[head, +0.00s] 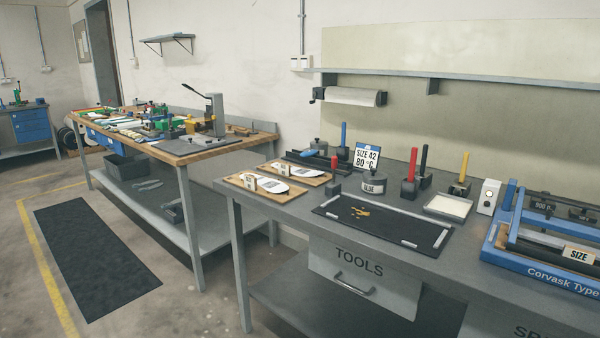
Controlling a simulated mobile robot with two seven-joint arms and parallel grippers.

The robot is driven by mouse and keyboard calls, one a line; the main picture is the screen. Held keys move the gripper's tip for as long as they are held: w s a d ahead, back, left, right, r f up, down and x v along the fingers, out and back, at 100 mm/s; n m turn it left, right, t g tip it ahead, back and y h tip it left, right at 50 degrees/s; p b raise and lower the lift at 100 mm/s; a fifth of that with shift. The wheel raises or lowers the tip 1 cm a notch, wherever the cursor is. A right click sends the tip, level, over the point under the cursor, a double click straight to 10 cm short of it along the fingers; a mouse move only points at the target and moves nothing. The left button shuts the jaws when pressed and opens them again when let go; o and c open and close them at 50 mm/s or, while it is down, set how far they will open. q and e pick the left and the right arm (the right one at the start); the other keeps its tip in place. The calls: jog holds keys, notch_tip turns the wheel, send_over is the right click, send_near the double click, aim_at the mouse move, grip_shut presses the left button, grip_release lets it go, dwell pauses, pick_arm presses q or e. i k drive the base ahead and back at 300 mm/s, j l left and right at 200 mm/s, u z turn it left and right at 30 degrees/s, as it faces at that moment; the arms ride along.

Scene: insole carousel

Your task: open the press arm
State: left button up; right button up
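A blue-framed machine (547,262) lettered "Corvask Type" stands at the right end of the near grey table and is cut off by the picture's right edge. A grey lever press (215,113) with a dark raised handle (193,88) stands on the wooden-topped bench further back. I cannot tell which of these has the press arm that the task names. Neither of my grippers is in view.
The near grey table (300,205) holds a black mat (385,228), a white-filled tray (449,207), several colour-handled blocks, a "SIZE 42 80 °C" sign (366,157) and white insoles on wooden boards (268,194). A "TOOLS" drawer (362,281) is below. Floor with a dark mat (95,257) lies left.

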aim_at(590, 234)
jog(key=l+z, duration=0.15)
jog(key=z, duration=0.3)
jog(key=l+z, duration=0.1)
jog(key=z, duration=0.35)
jog(key=l+z, duration=0.15)
jog(key=z, duration=0.3)
